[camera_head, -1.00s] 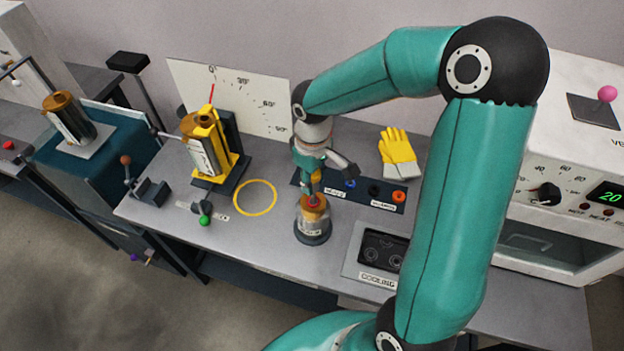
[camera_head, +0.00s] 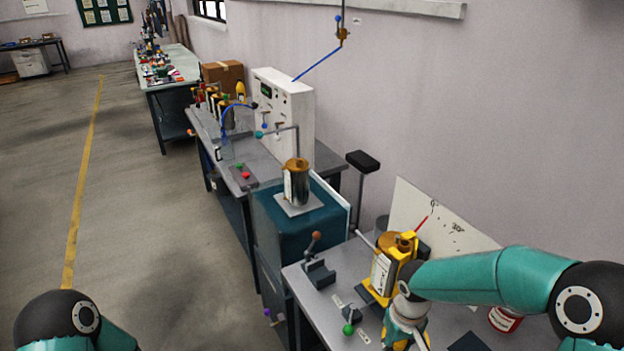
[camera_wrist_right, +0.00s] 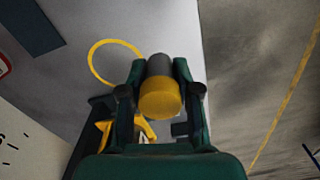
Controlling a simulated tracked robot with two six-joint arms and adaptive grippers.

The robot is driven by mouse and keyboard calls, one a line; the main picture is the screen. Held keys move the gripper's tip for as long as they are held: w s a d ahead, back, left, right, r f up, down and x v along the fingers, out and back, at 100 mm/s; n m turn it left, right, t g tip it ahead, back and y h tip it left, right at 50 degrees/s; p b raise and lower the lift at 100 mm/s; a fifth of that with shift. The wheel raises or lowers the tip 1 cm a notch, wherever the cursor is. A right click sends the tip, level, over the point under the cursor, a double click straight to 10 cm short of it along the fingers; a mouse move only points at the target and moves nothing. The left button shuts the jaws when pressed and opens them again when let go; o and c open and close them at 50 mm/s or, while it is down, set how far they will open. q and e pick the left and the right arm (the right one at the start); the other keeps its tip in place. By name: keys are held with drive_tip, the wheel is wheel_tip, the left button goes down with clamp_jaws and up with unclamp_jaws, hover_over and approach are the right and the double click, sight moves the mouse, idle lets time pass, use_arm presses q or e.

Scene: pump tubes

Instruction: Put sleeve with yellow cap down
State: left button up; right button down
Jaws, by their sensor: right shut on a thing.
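In the right wrist view, the sleeve is a short cylinder with a dark grey body (camera_wrist_right: 159,67) and a yellow cap (camera_wrist_right: 160,104). The cap faces the camera. My right gripper (camera_wrist_right: 160,75) is shut on it, one finger on each side. A yellow ring marking (camera_wrist_right: 91,65) on the grey table shows beyond the sleeve, a little to its left. In the head view my right gripper (camera_head: 407,335) is at the bottom edge, in front of the yellow stand, partly cut off; the sleeve is not clear there. My left gripper is out of view; only my left arm shows.
A yellow stand (camera_head: 378,291) holds a copper-topped canister (camera_head: 384,270), close to my right wrist. A lever block (camera_head: 319,274) and green knob (camera_head: 348,329) are at the table's left. A teal unit (camera_head: 268,205) with another canister (camera_head: 297,182) stands further back.

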drive_tip(key=w+m, duration=0.2)
drive_tip(key=shift+r+m, duration=0.2)
drive_tip(key=shift+m, duration=0.1)
drive_tip(key=shift+a, duration=0.1)
idle(0.6)
